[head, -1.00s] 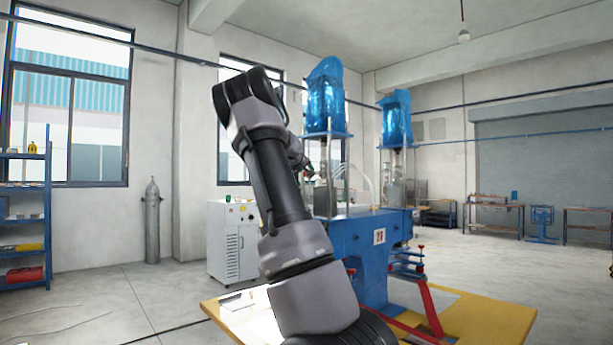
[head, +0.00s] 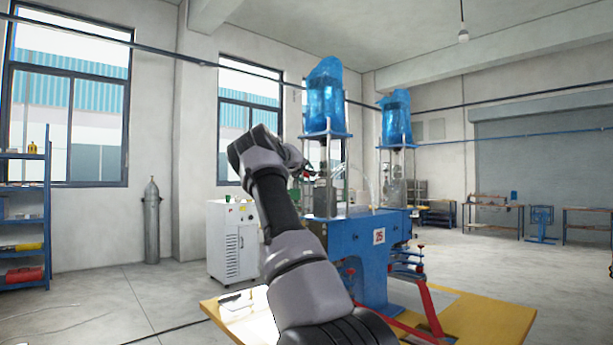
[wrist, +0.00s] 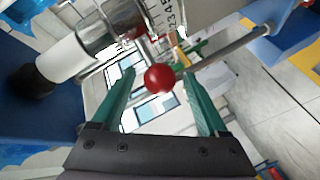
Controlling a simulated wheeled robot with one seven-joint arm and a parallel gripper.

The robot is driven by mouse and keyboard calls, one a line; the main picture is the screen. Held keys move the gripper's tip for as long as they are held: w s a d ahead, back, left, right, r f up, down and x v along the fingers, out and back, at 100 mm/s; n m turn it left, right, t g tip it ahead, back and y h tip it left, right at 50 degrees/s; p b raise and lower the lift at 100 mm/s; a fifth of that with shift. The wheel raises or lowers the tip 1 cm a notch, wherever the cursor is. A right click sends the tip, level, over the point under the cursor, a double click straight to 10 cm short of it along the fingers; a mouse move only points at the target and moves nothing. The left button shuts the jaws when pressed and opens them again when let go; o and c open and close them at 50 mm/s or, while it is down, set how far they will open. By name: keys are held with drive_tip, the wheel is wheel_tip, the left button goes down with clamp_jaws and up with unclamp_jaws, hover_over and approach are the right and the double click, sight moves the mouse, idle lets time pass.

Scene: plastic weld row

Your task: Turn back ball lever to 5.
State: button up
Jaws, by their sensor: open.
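The ball lever's red ball (wrist: 158,78) shows in the wrist view between the two green fingers of my gripper (wrist: 160,86). The fingers are open, one on each side of the ball, with a gap visible at least on the left. I cannot tell whether the ball is fully within their depth. A number scale (wrist: 168,20) stands just above the ball, with 3, 4 and 5 partly readable. In the head view the lever is too small to make out, and my gripper is mostly hidden near the blue machine (head: 352,245).
A clear cylinder with a white end (wrist: 62,58) lies close to the left finger. A grey rod (wrist: 235,45) runs to the upper right. In the head view a white cabinet (head: 232,240) stands left of the machine, which stands on a yellow-edged platform (head: 490,322).

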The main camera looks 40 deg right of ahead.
drive_tip(key=shift+w+d+f, duration=0.15)
drive_tip(key=shift+w+d, duration=0.15)
drive_tip(key=shift+d, duration=0.2)
clamp_jaws()
idle(1.2)
